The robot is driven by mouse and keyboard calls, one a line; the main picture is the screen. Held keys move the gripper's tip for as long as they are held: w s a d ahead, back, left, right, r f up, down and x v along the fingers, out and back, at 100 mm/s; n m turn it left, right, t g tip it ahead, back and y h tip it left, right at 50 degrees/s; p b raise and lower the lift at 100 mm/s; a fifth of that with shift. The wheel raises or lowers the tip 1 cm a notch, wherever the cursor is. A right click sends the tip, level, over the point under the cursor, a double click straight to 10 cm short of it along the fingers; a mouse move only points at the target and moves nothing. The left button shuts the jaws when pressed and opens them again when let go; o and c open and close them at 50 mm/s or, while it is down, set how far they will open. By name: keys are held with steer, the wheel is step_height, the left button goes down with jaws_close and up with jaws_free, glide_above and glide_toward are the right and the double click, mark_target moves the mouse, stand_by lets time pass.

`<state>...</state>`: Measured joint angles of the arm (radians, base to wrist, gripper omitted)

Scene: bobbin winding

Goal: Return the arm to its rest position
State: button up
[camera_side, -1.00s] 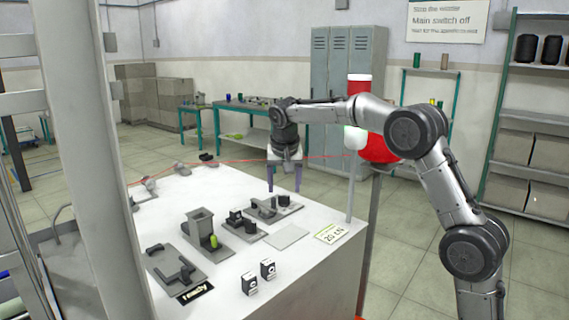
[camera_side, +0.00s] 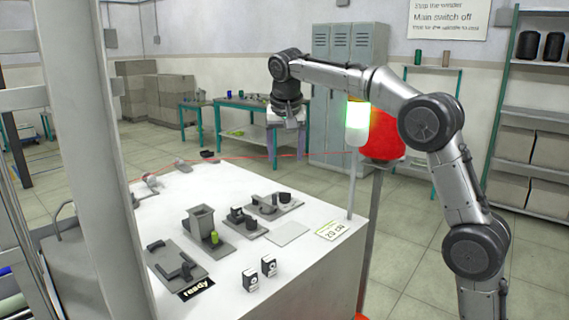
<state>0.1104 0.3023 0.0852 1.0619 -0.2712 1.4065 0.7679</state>
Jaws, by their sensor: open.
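My gripper (camera_side: 286,143) hangs at the end of my arm, pointing down, above the far right part of the white worktable (camera_side: 225,282). Its two purple fingers are apart with nothing between them. The fingertips are clear of the fixtures on the table. Below and to the left are a grey fixture with a dark cylinder (camera_side: 284,197), a block stand with a green bobbin (camera_side: 214,238), and a low fixture (camera_side: 175,262) behind a "ready" label (camera_side: 196,289).
A thin red thread (camera_side: 255,157) runs across the table's far side. A red round object (camera_side: 382,140) is behind my arm.

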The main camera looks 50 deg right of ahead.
steer(key=shift+r, duration=0.1)
steer(key=s+a+r+n+t+y, duration=0.1)
steer(key=s+a+r, duration=0.15)
steer(key=s, duration=0.65)
steer(key=s+a+r+n+t, duration=0.15)
steer(key=s+a, duration=0.25)
steer(key=s, duration=0.6)
steer(key=s+a+f+n+y, duration=0.1)
steer(key=s+a+f+n, duration=0.1)
steer(key=s+f, duration=0.4)
steer(key=s+a+f+n+y, duration=0.1)
steer(key=s+f+n, duration=0.4)
steer(key=f, duration=0.5)
steer(key=shift+s+a+f+y, duration=0.35)
steer(key=shift+s+a, duration=0.55)
steer(key=shift+s, duration=0.3)
steer(key=shift+n, duration=0.25)
